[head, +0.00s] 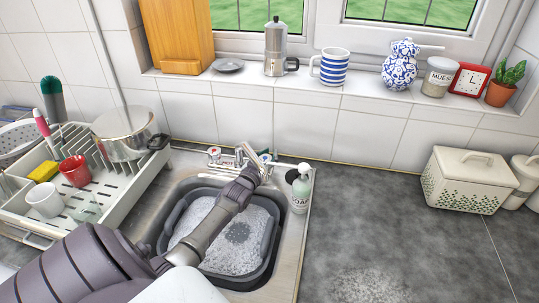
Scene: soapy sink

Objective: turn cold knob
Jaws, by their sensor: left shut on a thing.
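The cold knob (265,156), marked blue, is at the right end of the tap behind the sink. It is partly hidden by my left gripper (257,161). My left arm reaches across the sink from the lower left, and the left gripper is shut on the cold knob. The hot knob (214,153), with a red mark, is at the left end of the tap. The spout between the knobs is partly behind my gripper. My right gripper is out of view.
A grey basin (266,254) with soapy water sits in the sink under my arm. A soap bottle (301,188) stands close to the right of the tap. A dish rack (112,215) with a pot (124,135) is on the left. The worktop (368,220) on the right is mostly clear.

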